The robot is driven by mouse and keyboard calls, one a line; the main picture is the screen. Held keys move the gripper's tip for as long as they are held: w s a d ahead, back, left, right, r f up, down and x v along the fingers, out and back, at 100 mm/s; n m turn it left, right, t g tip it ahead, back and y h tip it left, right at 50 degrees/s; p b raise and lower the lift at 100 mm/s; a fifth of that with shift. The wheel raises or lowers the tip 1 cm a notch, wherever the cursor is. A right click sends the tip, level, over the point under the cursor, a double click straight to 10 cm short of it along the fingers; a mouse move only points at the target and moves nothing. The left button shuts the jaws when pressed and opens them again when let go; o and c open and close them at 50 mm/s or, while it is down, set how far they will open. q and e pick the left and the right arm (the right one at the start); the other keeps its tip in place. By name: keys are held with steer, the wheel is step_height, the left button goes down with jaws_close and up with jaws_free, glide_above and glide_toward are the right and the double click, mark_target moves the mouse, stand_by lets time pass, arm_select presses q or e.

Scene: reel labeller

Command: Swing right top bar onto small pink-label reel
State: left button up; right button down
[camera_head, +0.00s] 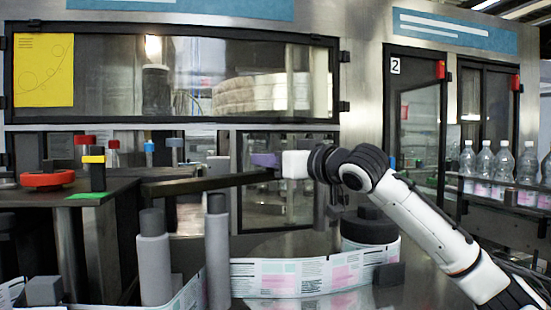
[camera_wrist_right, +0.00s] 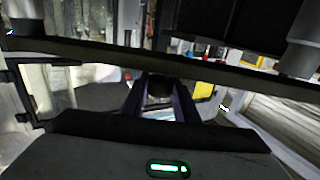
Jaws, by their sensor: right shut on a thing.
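The right top bar (camera_head: 215,183) is a long dark bar. In the right wrist view the bar (camera_wrist_right: 90,54) crosses the picture beyond the purple fingers (camera_wrist_right: 158,105). The pink-label reel (camera_head: 300,277) lies on the metal table, below and to the right of the bar, apart from it. A black hub (camera_head: 370,228) stands on its top at right. My left gripper is not in view.
Grey upright rollers (camera_head: 154,258) (camera_head: 217,255) stand left of the reel. The dark worktop (camera_head: 50,192) at left carries a red knob (camera_head: 47,180) and a yellow-black post (camera_head: 94,172). Clear bottles (camera_head: 485,168) stand on a shelf at right. Glazed machine doors are behind.

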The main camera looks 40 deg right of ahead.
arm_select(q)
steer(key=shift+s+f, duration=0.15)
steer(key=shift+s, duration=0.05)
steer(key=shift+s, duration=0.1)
arm_select(e)
steer(key=c, duration=1.4)
jaws_free()
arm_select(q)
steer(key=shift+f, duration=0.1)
arm_select(e)
steer(key=shift+s, duration=0.1)
steer(key=shift+s+f+b, duration=0.1)
steer(key=shift+s+b, duration=0.2)
steer(key=shift+s, duration=0.05)
arm_select(q)
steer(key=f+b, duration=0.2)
steer(key=b, duration=0.1)
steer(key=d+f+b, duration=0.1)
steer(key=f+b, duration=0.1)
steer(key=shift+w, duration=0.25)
arm_select(e)
steer(key=s, duration=0.9)
steer(key=shift+s+a, duration=0.2)
steer(key=shift+a, duration=0.2)
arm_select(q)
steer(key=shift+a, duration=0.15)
